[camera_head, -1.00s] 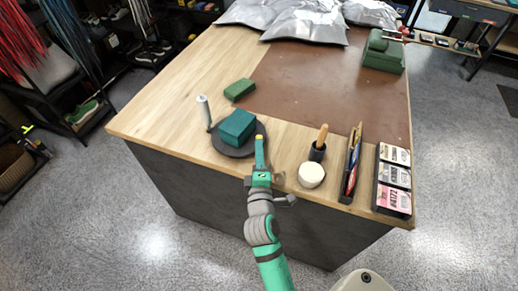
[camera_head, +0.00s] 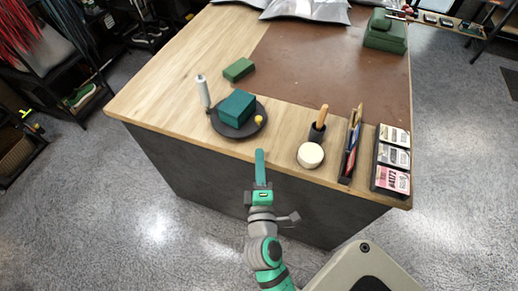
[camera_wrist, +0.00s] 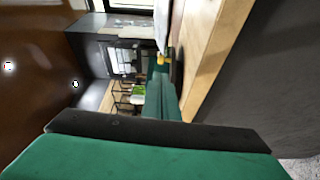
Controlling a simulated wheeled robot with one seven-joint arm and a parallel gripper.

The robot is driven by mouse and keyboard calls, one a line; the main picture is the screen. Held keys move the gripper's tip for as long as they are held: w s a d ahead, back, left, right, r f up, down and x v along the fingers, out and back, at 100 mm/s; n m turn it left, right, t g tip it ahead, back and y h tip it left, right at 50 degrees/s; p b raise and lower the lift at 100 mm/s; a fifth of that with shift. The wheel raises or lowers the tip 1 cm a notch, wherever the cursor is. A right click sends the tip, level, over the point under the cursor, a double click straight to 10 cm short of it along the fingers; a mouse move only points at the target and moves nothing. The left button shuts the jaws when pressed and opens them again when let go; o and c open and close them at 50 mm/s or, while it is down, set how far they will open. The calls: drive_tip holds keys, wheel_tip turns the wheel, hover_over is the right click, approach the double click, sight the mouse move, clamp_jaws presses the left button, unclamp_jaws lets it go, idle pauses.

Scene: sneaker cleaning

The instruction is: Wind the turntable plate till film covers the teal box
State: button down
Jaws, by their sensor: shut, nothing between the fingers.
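The teal box (camera_head: 237,107) sits on the dark round turntable plate (camera_head: 225,131), near the table's front left. A yellow knob (camera_head: 259,119) stands at the plate's right rim; it also shows in the wrist view (camera_wrist: 162,59). A white upright roll (camera_head: 202,90), apparently the film, stands just left of the plate. I cannot make out film on the box. My gripper (camera_head: 260,153) is shut and empty, in front of the plate near the table's front edge, apart from the knob. Its teal fingers (camera_wrist: 162,98) point toward the knob in the wrist view.
A green block (camera_head: 238,69) lies behind the plate. A white round piece (camera_head: 310,155), a brush holder (camera_head: 317,133), a dark narrow tray (camera_head: 347,165) and a card rack (camera_head: 376,181) stand to the right. Grey bags (camera_head: 310,10) lie at the back. The brown mat's middle is clear.

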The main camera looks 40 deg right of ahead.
drive_tip(key=s+a+f+m+y, duration=0.1)
drive_tip(key=s+a+f+y, duration=0.3)
drive_tip(key=a, duration=0.4)
drive_tip(key=s+a+f+m+y, duration=0.2)
drive_tip(key=s+a+f+y, duration=0.15)
drive_tip(key=a, duration=0.45)
drive_tip(key=s+a+f+m+y, duration=0.1)
drive_tip(key=s+a+f+y, duration=0.3)
drive_tip(key=a, duration=0.5)
drive_tip(key=n+g+h, duration=1.2)
drive_tip(key=n+h, duration=0.2)
drive_tip(key=h, duration=0.3)
approach(249, 133)
wheel_tip(249, 133, up, 3)
drive_tip(key=a, duration=0.3)
drive_tip(key=d, duration=0.8)
drive_tip(key=w+d, duration=0.1)
drive_tip(key=d, duration=0.4)
drive_tip(key=shift+w+f, duration=0.1)
drive_tip(key=shift+f, duration=0.3)
